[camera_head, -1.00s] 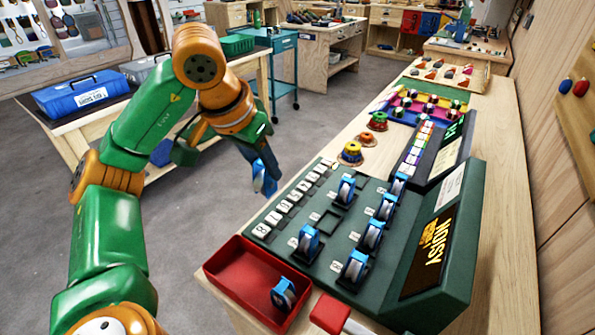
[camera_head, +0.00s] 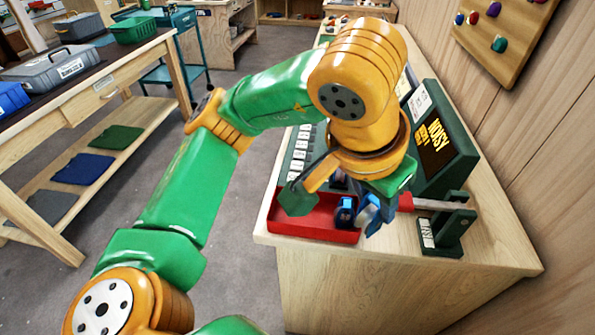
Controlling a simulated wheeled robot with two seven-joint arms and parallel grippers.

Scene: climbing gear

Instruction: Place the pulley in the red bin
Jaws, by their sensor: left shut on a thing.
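The red bin (camera_head: 300,228) sits at the near left corner of the workbench, partly hidden behind my left arm. One blue pulley (camera_head: 345,213) with a pale wheel lies in its right part. My left gripper (camera_head: 371,206) is low at the bin's right end, shut on another blue pulley (camera_head: 372,216). This held pulley is beside the one in the bin; I cannot tell whether it is over the bin or just past its right wall. My arm hides much of the gripper. My right gripper is not in view.
A dark green stand (camera_head: 447,232) with a red-ended tool lies close right of the bin. The green panel with the dark display (camera_head: 437,143) stands behind. My arm covers most of the pulley board. Bare bench top (camera_head: 500,245) is free at the front right.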

